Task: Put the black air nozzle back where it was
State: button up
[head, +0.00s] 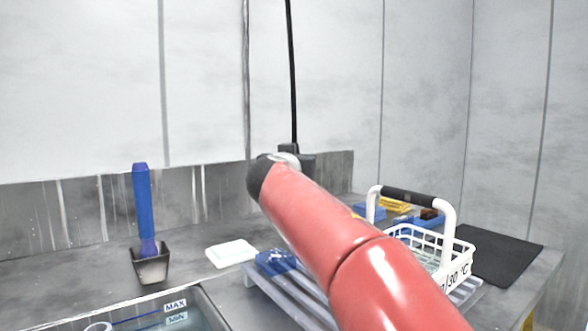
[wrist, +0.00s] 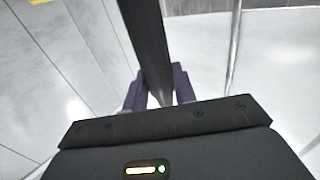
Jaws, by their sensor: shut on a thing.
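My gripper (head: 307,160) is at the centre of the head view, mostly hidden behind my red arm. A long, thin black thing (head: 292,80) rises from it out of the top of the picture; I take it to be the black air nozzle with its hose. In the wrist view my gripper's fingers (wrist: 161,92) are shut on this black air nozzle (wrist: 146,40), which runs up between them to the top edge. The nozzle's lower end is hidden. No free holder for it can be made out.
A blue-handled tool (head: 142,200) stands in a dark cup (head: 151,267) at the left. A water bath (head: 205,318) is in front. A white block (head: 231,253), a slatted rack (head: 268,286), a white basket (head: 452,240) and a black mat (head: 498,262) lie on the bench.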

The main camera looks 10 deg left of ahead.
jog(key=shift+f, duration=0.25)
jog(key=o, duration=1)
jog(key=shift+r+p, duration=0.2)
jog(key=shift+p, duration=0.15)
jog(key=s+b, duration=0.4)
jog(key=s, duration=0.3)
jog(key=shift+s+d+f, duration=0.25)
jog(key=shift+s+f, duration=0.05)
jog(key=shift+s, duration=0.1)
